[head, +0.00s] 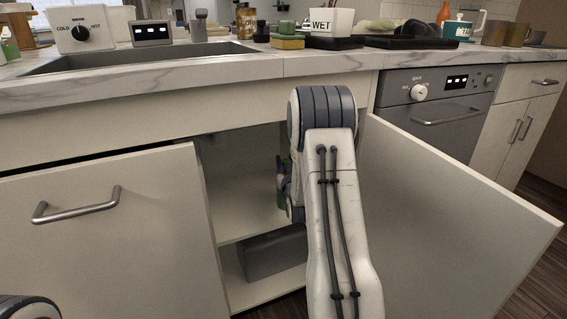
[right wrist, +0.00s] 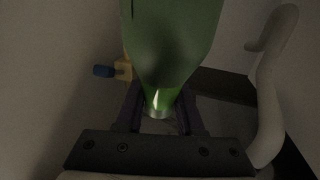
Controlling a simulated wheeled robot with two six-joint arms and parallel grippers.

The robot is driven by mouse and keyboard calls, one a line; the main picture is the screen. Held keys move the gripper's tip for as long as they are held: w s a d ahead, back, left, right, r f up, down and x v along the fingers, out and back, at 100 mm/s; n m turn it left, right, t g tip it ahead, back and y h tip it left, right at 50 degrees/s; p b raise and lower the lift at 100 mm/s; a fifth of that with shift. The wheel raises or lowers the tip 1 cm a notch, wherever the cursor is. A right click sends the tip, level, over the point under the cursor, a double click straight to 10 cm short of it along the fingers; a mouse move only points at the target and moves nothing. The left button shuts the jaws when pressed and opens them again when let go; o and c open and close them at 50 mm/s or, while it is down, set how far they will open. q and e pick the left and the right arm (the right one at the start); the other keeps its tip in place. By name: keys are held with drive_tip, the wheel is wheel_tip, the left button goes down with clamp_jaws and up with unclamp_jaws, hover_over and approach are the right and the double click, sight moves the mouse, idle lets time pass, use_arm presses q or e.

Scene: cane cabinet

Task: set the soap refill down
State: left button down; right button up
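The soap refill is a green bottle (right wrist: 172,45). In the right wrist view it tapers down to a narrow end between the two dark fingers of my right gripper (right wrist: 160,118), which is shut on it. In the head view my right arm reaches into the open cabinet under the sink. The gripper (head: 287,185) is mostly hidden behind my arm, with a small strip of green showing beside it. The bottle's far end and whether it touches the shelf (head: 243,205) cannot be seen. My left gripper is out of view.
A grey box (head: 272,254) stands in the cabinet's lower space. The cabinet door (head: 440,215) stands open at right. In the right wrist view a white pipe (right wrist: 268,100) curves at right, and a yellow valve (right wrist: 123,69) with a blue handle sits at left.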

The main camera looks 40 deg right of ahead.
drive_tip(key=shift+o, duration=1.2)
drive_tip(key=shift+r, duration=0.15)
drive_tip(key=p+v, duration=0.8)
drive_tip(key=v, duration=0.4)
drive_tip(key=shift+a, duration=0.1)
drive_tip(key=shift+a, duration=0.1)
